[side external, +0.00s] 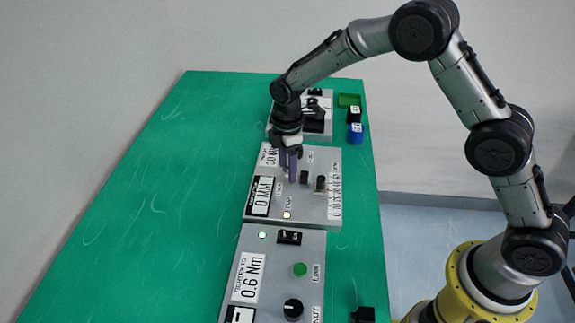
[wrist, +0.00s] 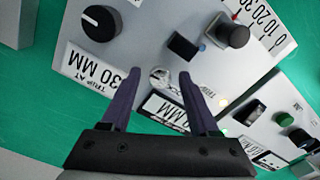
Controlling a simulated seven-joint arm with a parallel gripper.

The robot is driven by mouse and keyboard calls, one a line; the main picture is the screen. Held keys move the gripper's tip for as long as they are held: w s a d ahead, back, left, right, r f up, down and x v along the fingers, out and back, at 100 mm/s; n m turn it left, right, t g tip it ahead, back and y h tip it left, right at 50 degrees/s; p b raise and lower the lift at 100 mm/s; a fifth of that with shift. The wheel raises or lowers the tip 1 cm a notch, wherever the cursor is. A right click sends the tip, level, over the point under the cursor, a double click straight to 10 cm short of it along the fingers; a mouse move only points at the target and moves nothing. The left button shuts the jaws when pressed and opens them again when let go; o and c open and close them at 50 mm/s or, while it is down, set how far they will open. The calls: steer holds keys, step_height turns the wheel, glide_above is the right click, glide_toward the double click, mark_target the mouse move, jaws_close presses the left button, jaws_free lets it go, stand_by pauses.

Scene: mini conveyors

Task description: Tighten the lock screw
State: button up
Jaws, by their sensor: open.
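No part is clearly legible as the lock screw. The front grey panel (side external: 275,245) carries a "TIGHTEN TO 0.6 Nm" label (side external: 249,277), a green button (side external: 300,269) and a black knob (side external: 293,308). This black knob also shows at the right of the wrist view (wrist: 300,138). My gripper (side external: 288,172) is open and empty, pointing down over the middle grey panel (side external: 315,212). In the wrist view, a small silvery round part (wrist: 160,76) appears between the fingertips; I cannot tell its height or any contact.
The middle panel has a "0 MM" display (side external: 262,196), a black dial (wrist: 101,23), a dark block (wrist: 182,46) and a black slider knob (wrist: 232,36). A third panel (side external: 320,134) stands behind, with green (side external: 349,100) and blue (side external: 355,132) items beside it. The green table is clear at left.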

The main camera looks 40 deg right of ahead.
steer(key=shift+c, duration=0.2)
jaws_close()
steer(key=shift+m, duration=0.3)
steer(key=m, duration=0.3)
steer(key=shift+m, duration=0.4)
steer(key=m, duration=0.5)
steer(key=shift+m, duration=0.3)
steer(key=m, duration=0.9)
steer(key=shift+m, duration=0.3)
